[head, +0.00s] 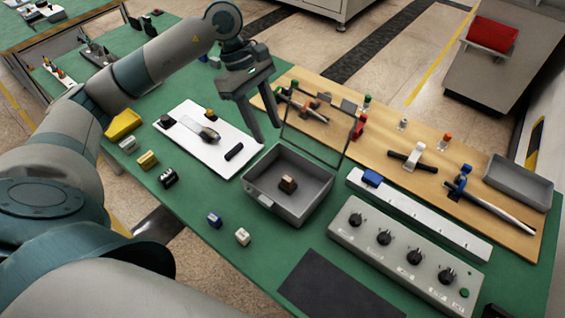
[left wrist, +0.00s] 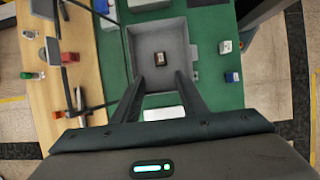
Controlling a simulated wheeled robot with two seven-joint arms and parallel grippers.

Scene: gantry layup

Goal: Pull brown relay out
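The brown relay (head: 288,184) is a small brown block inside the open grey bin (head: 318,207). In the left wrist view the relay (left wrist: 160,58) shows near the middle of the bin floor (left wrist: 160,37). My left gripper (head: 268,134) is above the table, just behind the bin. Its two fingers point down, spread apart, with nothing between them. In the left wrist view the fingertips (left wrist: 160,76) come near the bin's edge, and the relay shows beyond them. My right gripper is in neither view.
A thin dark frame (head: 347,140) stands behind the bin. A white board (head: 212,142) with tools lies left of it. A grey knob panel (head: 400,250) is on the right. Small blue (head: 215,220) and white (head: 242,236) blocks sit on the green table in front.

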